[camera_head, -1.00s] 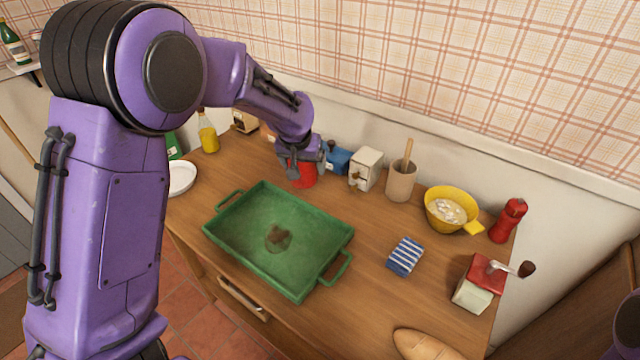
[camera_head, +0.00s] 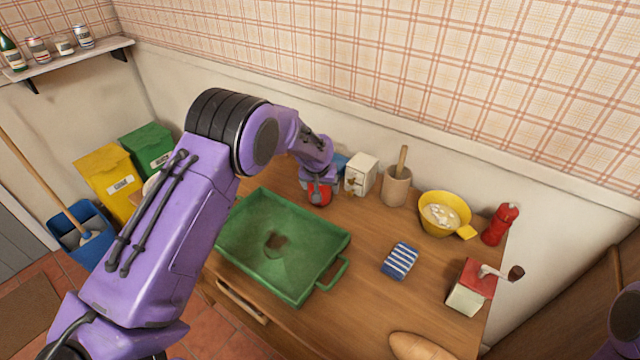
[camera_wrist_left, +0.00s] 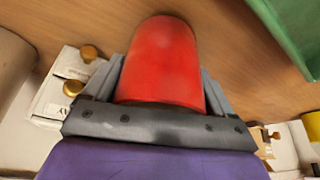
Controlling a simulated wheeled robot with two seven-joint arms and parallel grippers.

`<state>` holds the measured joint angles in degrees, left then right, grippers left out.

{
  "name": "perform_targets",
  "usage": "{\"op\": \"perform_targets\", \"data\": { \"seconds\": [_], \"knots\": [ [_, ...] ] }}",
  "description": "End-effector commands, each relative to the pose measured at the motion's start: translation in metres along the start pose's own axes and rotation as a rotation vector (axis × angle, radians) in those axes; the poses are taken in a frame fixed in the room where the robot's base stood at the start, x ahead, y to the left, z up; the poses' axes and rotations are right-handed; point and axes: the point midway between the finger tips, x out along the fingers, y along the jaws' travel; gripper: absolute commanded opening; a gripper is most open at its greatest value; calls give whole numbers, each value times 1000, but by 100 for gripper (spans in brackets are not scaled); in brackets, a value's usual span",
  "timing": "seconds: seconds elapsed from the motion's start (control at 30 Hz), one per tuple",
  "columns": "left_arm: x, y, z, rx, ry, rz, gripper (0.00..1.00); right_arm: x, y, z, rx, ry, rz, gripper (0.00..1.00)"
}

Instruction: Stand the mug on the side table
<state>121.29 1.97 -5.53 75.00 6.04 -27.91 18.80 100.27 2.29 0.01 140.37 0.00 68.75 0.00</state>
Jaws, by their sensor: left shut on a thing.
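A plain red mug (camera_head: 319,194) is in my left gripper (camera_head: 318,184), beyond the far right part of the green tray. In the left wrist view the red mug (camera_wrist_left: 163,62) fills the space between the two grey fingers (camera_wrist_left: 162,85), which are shut on it. No handle shows on it. Whether the mug is clear of the wood below, I cannot tell. The wooden worktop (camera_head: 365,285) lies under it. I cannot pick out a separate side table. My right gripper is out of view.
The green tray (camera_head: 240,258) with a brown patch is close in front of the mug. A white drawer box (camera_head: 361,174), utensil pot (camera_head: 396,187), yellow bowl (camera_head: 437,229), red mill (camera_head: 499,225), striped box (camera_head: 399,261) and grinder (camera_head: 466,297) stand rightward. Bins (camera_head: 104,178) stand left.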

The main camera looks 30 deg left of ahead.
Motion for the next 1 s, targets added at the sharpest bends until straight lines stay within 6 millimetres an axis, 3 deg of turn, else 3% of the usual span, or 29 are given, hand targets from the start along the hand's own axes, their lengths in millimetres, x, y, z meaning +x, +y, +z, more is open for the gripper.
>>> {"op": "perform_targets", "data": {
  "seconds": [0.07,0.1,0.43,0.8,1.0],
  "knots": [
    [3,0,1,0,1,0,45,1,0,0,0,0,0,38],
    [2,0,1,0,0,0,98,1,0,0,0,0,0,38],
    [-6,0,-1,0,1,0,100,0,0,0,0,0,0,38],
    [-95,0,-1,1,2,0,100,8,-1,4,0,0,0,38],
    [-119,0,-1,0,0,0,100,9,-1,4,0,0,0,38]
  ]
}}
